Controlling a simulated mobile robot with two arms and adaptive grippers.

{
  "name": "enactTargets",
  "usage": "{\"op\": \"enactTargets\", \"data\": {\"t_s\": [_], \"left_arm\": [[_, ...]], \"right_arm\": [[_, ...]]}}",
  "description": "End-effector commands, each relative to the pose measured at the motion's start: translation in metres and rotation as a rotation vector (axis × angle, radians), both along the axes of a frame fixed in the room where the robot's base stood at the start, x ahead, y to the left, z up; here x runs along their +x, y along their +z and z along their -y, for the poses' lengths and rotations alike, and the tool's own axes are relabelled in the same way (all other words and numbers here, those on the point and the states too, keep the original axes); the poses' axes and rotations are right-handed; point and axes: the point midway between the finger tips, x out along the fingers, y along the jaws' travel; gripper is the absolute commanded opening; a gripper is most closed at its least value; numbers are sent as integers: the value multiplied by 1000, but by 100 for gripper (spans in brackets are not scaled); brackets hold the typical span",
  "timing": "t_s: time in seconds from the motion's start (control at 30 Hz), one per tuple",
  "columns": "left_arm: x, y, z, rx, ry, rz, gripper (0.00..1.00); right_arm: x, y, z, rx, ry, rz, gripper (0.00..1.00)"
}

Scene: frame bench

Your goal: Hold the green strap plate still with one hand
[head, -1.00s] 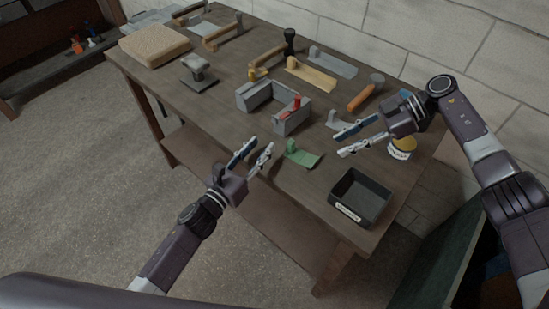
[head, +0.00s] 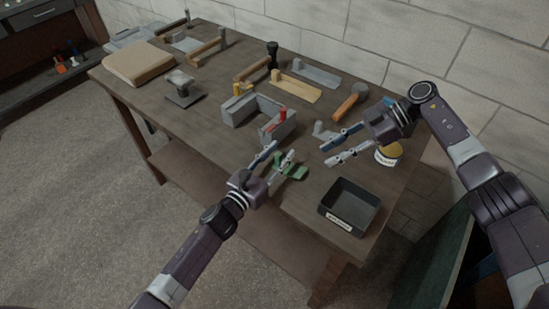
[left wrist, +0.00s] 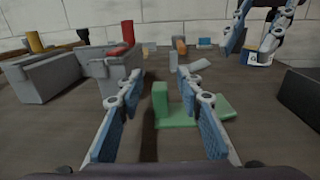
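The green strap plate (head: 291,172) lies on the bench in front of the grey U-shaped block. In the left wrist view the plate (left wrist: 178,118) shows a short upright post at its left end and a flat part to the right. My left gripper (head: 277,157) is open at the plate. In the left wrist view its fingers (left wrist: 163,120) are spread, with the post between them and the flat part running behind the right finger. I cannot tell whether they touch it. My right gripper (head: 339,147) is open and empty above the bench, to the right of the plate.
The grey U-shaped block (head: 238,111) with a red part (head: 283,115) stands just behind the plate. A black tray (head: 350,207) is at the front right. A grey bracket (head: 323,131) lies behind the right fingers.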

Motion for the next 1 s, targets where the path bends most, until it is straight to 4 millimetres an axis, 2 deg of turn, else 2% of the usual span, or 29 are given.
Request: {"op": "enactTargets", "data": {"t_s": [0.2,0.5,1.0], "left_arm": [[0,0,0,0,0,0,32],[0,0,0,0,0,0,0],[0,0,0,0,0,0,0]], "right_arm": [[0,0,0,0,0,0,29],[0,0,0,0,0,0,29],[0,0,0,0,0,0,29]]}}
